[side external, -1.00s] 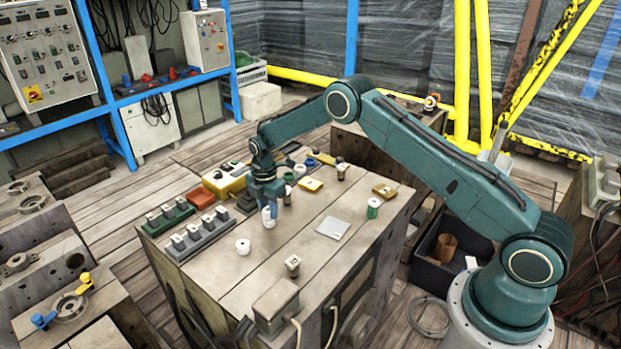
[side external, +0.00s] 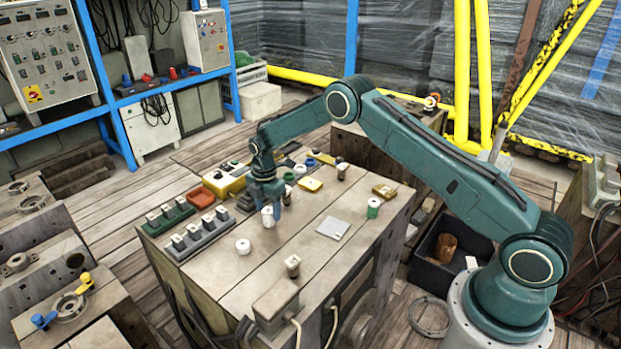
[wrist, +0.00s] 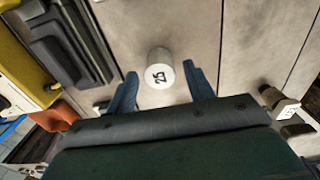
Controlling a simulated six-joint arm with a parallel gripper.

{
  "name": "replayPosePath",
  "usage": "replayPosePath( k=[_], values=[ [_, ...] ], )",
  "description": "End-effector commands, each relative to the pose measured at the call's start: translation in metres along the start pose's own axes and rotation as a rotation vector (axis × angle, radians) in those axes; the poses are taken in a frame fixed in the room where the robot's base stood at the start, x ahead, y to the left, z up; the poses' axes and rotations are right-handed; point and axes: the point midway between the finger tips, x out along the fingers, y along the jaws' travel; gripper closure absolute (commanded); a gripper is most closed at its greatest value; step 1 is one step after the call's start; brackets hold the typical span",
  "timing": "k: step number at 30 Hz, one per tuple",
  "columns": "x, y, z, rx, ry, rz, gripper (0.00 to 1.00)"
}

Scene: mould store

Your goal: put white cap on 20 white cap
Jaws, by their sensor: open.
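A white cylinder with a dark number on top that looks like 25 stands upright on the bench. It shows in the wrist view (wrist: 160,76) and in the side view (side external: 267,217). My gripper (side external: 271,208) is open just above it; in the wrist view its two blue fingers (wrist: 162,88) lie on either side of the cylinder, with gaps visible. A second white round cap-like piece (side external: 243,246) stands on the bench nearer the camera. I cannot read any number on it, and I see no clear 20.
Grey (side external: 197,238) and green (side external: 167,216) racks of small blocks stand at the left. A yellow box (side external: 228,180), a green-and-white piece (side external: 374,207), a small tagged block (side external: 292,265) and a grey plate (side external: 333,228) are on the bench. The bench centre is mostly clear.

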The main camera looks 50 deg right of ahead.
Motion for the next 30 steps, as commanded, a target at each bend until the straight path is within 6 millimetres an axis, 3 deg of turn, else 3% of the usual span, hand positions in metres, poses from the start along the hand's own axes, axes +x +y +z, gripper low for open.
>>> replayPosePath(
  k=[8, 21, 30],
  values=[
    [-0.026, 0.001, 0.000, 0.000, 0.000, 0.002, 0.48],
    [-0.096, 0.001, 0.000, 0.000, 0.000, 0.003, 0.48],
    [-0.119, 0.001, 0.000, 0.000, 0.000, 0.001, 0.48]
  ],
)
